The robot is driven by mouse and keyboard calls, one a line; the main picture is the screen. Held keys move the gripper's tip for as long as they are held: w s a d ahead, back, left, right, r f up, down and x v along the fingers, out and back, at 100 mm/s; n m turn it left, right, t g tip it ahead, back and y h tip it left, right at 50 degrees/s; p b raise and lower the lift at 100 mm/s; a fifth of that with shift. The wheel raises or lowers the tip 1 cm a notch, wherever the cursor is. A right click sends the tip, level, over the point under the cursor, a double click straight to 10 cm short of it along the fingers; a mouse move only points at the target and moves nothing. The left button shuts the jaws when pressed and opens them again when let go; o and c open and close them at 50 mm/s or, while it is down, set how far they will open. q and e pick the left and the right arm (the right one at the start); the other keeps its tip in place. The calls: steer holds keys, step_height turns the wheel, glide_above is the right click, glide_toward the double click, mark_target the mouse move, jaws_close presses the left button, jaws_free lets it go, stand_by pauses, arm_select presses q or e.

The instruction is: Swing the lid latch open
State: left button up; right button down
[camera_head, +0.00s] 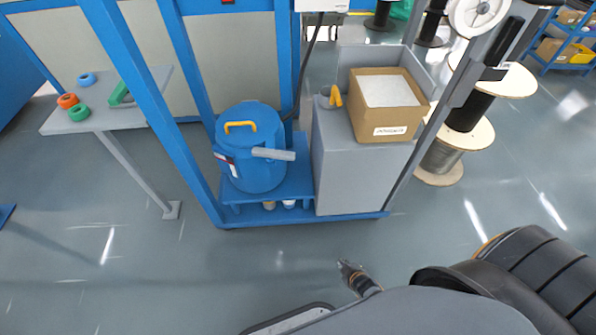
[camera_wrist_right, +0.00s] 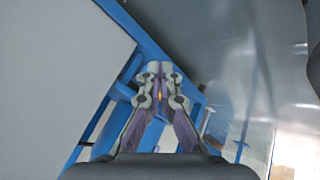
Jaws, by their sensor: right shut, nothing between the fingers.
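A blue drum (camera_head: 252,158) with a lid and a yellow handle (camera_head: 240,127) stands on the low blue shelf of the frame. A grey bar (camera_head: 273,154), which looks like the lid latch, sticks out to the right from the drum's upper front. My right gripper (camera_head: 347,268) is over the floor in front of the frame, well apart from the drum and the latch. In the right wrist view its fingers (camera_wrist_right: 160,70) are closed together with nothing between them. The drum and latch cannot be made out in the wrist view. My left gripper is not in view.
A grey cabinet (camera_head: 350,178) right of the drum bears a cardboard box (camera_head: 383,134) and a yellow hook-like part (camera_head: 336,96). Blue posts (camera_head: 142,80) flank the drum. A side table (camera_head: 90,121) with coloured rings stands left. Cable spools (camera_head: 468,115) stand right. The floor in front is clear.

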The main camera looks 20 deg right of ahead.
steer(key=w+a+r+n+t+b, duration=0.2)
steer(key=w+r+n+t, duration=0.1)
steer(key=w+r, duration=0.3)
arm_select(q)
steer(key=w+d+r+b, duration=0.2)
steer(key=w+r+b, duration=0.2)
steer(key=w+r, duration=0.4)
arm_select(e)
steer(key=n+t+y, duration=0.5)
steer(key=n+t, duration=0.2)
steer(key=n, duration=0.4)
glide_toward(287, 159)
steer(key=s+a, duration=0.1)
steer(key=s, duration=0.6)
steer(key=x, duration=0.4)
steer(key=d+p+x, duration=0.1)
steer(key=x, duration=0.3)
steer(key=d+x, duration=0.1)
steer(key=x, duration=0.3)
steer(key=shift+w+d+f+p, duration=0.2)
steer(key=shift+w+p, duration=0.2)
steer(key=shift+w, duration=0.1)
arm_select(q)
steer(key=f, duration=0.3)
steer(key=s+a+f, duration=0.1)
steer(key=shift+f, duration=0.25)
